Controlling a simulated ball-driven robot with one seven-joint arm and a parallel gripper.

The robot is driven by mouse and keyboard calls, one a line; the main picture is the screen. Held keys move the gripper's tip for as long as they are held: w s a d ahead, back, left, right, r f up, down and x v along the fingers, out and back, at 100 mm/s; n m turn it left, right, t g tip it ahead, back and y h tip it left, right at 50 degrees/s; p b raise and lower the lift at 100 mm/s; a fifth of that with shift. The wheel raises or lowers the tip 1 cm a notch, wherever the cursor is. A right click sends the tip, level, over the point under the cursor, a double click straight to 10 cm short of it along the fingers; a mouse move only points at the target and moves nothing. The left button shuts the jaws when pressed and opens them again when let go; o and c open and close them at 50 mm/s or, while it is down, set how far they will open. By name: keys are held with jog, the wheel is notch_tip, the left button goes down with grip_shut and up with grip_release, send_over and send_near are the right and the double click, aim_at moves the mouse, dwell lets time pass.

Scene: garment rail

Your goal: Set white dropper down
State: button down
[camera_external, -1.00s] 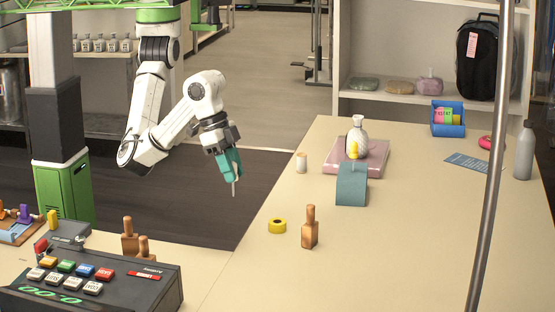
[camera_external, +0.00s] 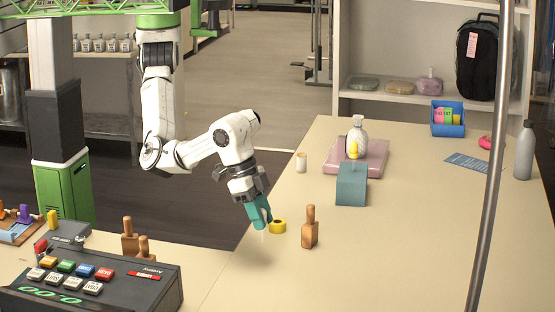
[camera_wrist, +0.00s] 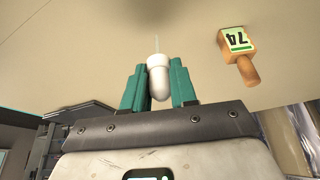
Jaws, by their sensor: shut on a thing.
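My gripper (camera_external: 259,212) has teal fingers and points down over the near left part of the cream table. In the wrist view my gripper (camera_wrist: 158,80) is shut on the white dropper (camera_wrist: 158,66), with the rounded bulb between the fingers and the thin clear tip pointing away from them. In the external view the fingers mostly hide the dropper; only its faint pale tip (camera_external: 264,235) shows below them. I cannot tell whether the tip touches the table.
A yellow tape roll (camera_external: 278,226) lies right beside the fingers. A wooden stamp (camera_external: 310,228) stands further right; it also shows in the wrist view (camera_wrist: 238,55). A button console (camera_external: 120,283) is at lower left. Table (camera_external: 350,270) in front of the stamp is clear.

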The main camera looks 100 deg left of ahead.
jog(key=shift+w+d+f, duration=0.2)
jog(key=shift+w+f, duration=0.15)
jog(key=shift+f, duration=0.1)
jog(key=shift+w+d+f, duration=0.2)
jog(key=shift+w+f, duration=0.15)
jog(key=shift+f, duration=0.1)
jog(key=shift+f+p, duration=0.45)
jog(key=shift+f, duration=1.15)
jog(key=shift+f, duration=0.15)
jog(key=c, duration=0.9)
grip_release()
jog(key=b+v, duration=0.1)
jog(key=v, duration=1.1)
